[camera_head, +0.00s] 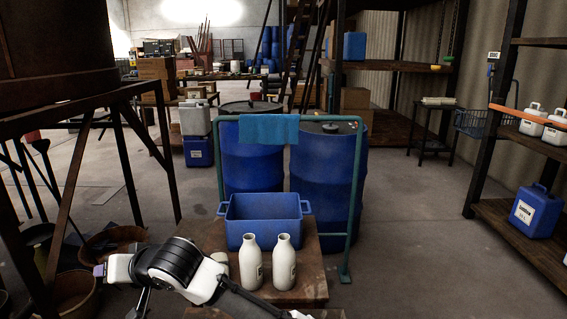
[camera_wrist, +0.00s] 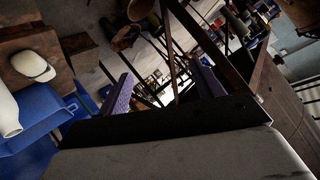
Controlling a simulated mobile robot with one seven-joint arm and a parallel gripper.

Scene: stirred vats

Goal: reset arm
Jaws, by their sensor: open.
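My gripper (camera_head: 100,270) is at the lower left of the head view, at the end of my folded white arm. Only a small purple part of it shows there. In the wrist view its two purple fingers (camera_wrist: 163,88) stand wide apart with nothing between them. The gripper is left of the wooden table (camera_head: 308,290) and clear of the things on it.
Two white bottles (camera_head: 267,262) stand upright on the table before a blue bin (camera_head: 262,228). A small pale rounded object (camera_wrist: 33,66) lies near them. A dark metal frame (camera_head: 130,160) stands left. Blue drums (camera_head: 330,180) and a green rail (camera_head: 356,200) stand behind.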

